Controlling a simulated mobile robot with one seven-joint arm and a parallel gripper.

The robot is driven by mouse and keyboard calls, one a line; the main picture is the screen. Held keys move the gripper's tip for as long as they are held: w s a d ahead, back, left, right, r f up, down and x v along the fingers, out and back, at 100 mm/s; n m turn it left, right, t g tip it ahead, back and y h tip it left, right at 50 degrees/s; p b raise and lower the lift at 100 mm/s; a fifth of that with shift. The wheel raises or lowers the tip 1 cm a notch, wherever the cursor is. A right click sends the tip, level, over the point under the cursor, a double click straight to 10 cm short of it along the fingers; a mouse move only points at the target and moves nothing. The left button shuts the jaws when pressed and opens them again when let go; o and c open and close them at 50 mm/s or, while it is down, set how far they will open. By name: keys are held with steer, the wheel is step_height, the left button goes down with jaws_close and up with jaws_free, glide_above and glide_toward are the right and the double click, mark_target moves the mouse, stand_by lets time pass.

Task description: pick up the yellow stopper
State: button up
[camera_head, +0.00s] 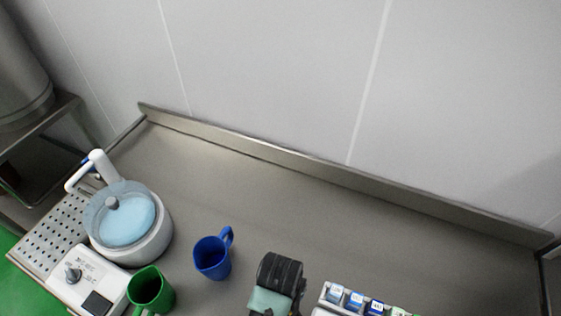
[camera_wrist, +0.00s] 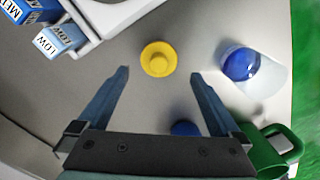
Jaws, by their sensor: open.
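The yellow stopper (camera_wrist: 158,59) shows in the wrist view, upright on the grey counter (camera_wrist: 150,110). It is a round disc with a raised knob. My gripper (camera_wrist: 159,77) is open, its two dark fingers spread to either side just short of the stopper. Nothing is between the fingers, and neither touches the stopper. In the head view my gripper's wrist (camera_head: 277,285) shows at the bottom edge, and the stopper is not visible there.
Left of the stopper is a white rack (camera_wrist: 110,15) with milk cartons (camera_wrist: 58,38). To the right are a clear container with a blue part (camera_wrist: 240,64) and a green mug (camera_wrist: 262,152). A blue mug (camera_head: 212,256) and a white machine (camera_head: 128,222) stand left in the head view.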

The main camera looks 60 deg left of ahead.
steer(key=shift+a+f+p, duration=0.15)
steer(key=shift+f+p, duration=0.3)
steer(key=shift+f, duration=2.85)
steer(key=c, duration=1.5)
steer(key=shift+o, duration=0.2)
steer(key=shift+r, duration=0.15)
